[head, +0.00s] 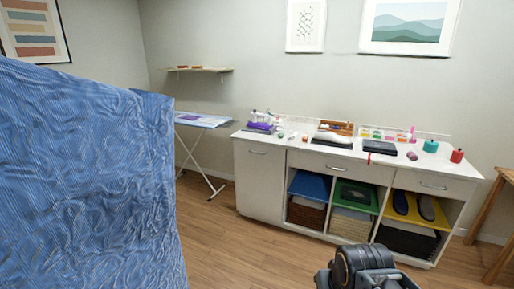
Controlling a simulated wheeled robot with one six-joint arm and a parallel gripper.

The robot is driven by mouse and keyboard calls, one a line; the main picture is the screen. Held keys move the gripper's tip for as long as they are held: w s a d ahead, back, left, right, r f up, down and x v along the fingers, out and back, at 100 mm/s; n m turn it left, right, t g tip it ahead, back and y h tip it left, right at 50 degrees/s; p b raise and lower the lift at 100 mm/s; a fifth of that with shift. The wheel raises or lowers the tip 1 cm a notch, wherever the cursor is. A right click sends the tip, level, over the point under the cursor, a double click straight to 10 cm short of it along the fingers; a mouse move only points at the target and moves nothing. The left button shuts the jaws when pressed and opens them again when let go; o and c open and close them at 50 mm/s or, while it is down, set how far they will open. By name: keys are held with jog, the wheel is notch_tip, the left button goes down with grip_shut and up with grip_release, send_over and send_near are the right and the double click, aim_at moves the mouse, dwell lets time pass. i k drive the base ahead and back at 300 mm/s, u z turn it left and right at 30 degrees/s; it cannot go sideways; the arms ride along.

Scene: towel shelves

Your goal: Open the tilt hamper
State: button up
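The tilt hamper appears to be the tall white front panel (260,188) at the left end of the white cabinet, in the head view. The panel sits flush with the cabinet and looks shut. A dark part of my arm shows at the bottom edge, right of centre, well short of the cabinet. My gripper's fingers are not in view.
A large blue cloth-covered form (85,175) fills the near left. An ironing board (200,120) stands behind it. Open cubbies right of the panel hold baskets (350,226). The worktop (290,141) is cluttered. A wooden table (489,215) stands at right. The floor (235,250) before the panel is clear.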

aim_at(260, 169)
jog(key=i, duration=1.95)
jog(key=u, duration=1.5)
jog(key=i, duration=1.95)
jog(key=z, duration=1.45)
